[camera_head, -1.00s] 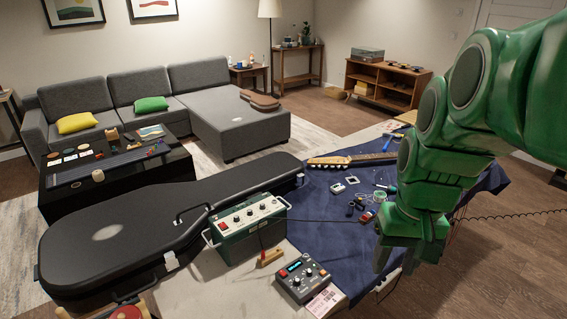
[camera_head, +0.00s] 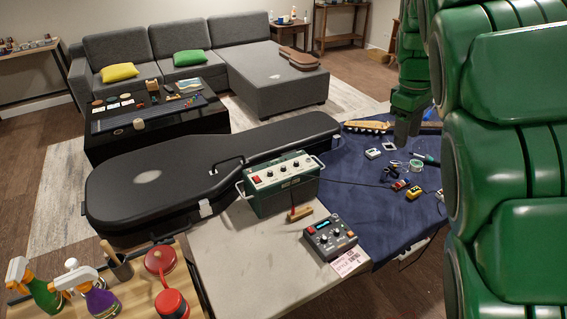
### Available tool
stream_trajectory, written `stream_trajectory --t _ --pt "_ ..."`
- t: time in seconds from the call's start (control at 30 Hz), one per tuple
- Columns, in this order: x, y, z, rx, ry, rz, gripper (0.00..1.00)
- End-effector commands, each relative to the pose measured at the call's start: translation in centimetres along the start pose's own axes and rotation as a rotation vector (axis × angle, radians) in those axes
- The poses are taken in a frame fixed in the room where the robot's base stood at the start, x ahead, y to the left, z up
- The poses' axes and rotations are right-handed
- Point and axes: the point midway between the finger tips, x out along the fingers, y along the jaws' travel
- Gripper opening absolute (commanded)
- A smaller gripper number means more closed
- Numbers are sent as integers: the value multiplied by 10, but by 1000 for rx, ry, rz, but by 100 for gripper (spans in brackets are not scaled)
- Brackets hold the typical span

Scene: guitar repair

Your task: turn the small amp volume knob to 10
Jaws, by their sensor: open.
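The small amp (camera_head: 282,195) is a dark green box with a pale control panel on top, standing on the grey tabletop in front of the guitar case. A row of small knobs (camera_head: 283,170) and a red switch sit on the panel. The knob labels and settings are too small to read. My gripper (camera_head: 404,130) points down over the far part of the blue cloth, right of and behind the amp, well apart from it. It is open and seems empty. My green arm fills the right side and hides part of the table.
A large black guitar case (camera_head: 150,190) lies left of and behind the amp. A small pedal unit (camera_head: 330,237) and a wooden-handled tool (camera_head: 302,216) lie in front. Small tools and a guitar neck (camera_head: 366,126) lie on the blue cloth (camera_head: 350,185). Spray bottles (camera_head: 100,300) stand at front left.

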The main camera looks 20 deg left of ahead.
Motion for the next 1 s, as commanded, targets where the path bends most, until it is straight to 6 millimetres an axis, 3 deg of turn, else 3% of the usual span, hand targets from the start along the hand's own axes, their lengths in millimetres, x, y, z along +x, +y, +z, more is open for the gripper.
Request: stream_trajectory --t 0.2,0.47,0.77,1.0 --pt "15 21 -49 -264 -26 16 45" --pt "37 31 -111 -601 -48 21 45" --pt "70 23 -183 -1006 -49 12 45" --pt "100 0 -238 -1343 -25 -7 45"
